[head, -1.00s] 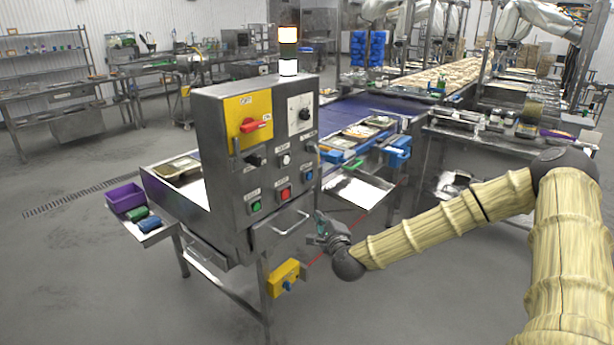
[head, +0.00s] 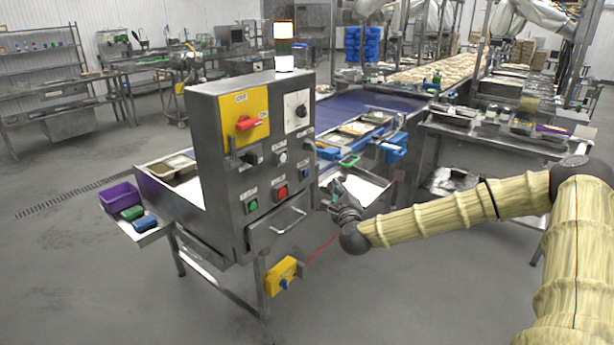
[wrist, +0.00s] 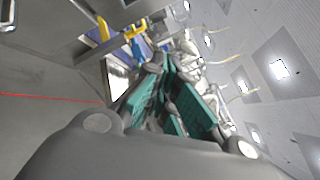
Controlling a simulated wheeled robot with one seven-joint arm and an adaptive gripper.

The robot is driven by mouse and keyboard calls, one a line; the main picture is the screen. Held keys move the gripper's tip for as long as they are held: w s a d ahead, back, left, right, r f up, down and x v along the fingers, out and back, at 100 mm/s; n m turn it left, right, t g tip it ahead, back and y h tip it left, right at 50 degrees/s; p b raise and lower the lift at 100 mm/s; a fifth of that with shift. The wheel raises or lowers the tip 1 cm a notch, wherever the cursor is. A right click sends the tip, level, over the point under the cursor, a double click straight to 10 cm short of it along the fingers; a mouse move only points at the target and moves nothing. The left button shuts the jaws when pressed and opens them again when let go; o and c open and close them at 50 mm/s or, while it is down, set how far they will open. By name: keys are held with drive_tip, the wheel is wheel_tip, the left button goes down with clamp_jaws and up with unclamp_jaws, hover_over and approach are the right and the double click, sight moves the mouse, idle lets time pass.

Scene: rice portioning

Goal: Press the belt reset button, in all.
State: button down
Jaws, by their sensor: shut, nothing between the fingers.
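The steel control panel (head: 232,178) stands left of centre in the head view. Its front carries a green button (head: 251,205), a red button (head: 282,192) and a white button (head: 281,158), plus dark knobs. The labels are too small to read, so I cannot tell which is the belt reset button. My gripper (head: 337,188) is shut and empty, just right of the panel's front in the picture and apart from the red button. In the wrist view its teal fingers (wrist: 170,72) point away from the camera, and no panel button is clearly visible there.
A drawer handle (head: 289,222) juts out below the buttons. A yellow box (head: 281,275) is on the panel's leg, with a red line running from it. The conveyor (head: 365,107) with trays lies behind. A purple bin (head: 118,197) is at left. The front floor is clear.

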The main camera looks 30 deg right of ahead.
drive_tip(key=w+a+b, duration=0.2)
drive_tip(key=w+a, duration=0.1)
drive_tip(key=w, duration=0.4)
drive_tip(key=shift+w, duration=0.1)
drive_tip(key=shift+w+a+b, duration=0.45)
drive_tip(key=shift+w+b, duration=0.35)
drive_tip(key=shift+b, duration=0.4)
idle(2.2)
drive_tip(key=shift+s+d, duration=0.35)
drive_tip(key=shift+s, duration=0.5)
drive_tip(key=s, duration=0.1)
drive_tip(key=s+d, duration=0.1)
drive_tip(key=s, duration=0.1)
drive_tip(key=s+d, duration=0.1)
drive_tip(key=shift+s, duration=0.3)
idle(0.4)
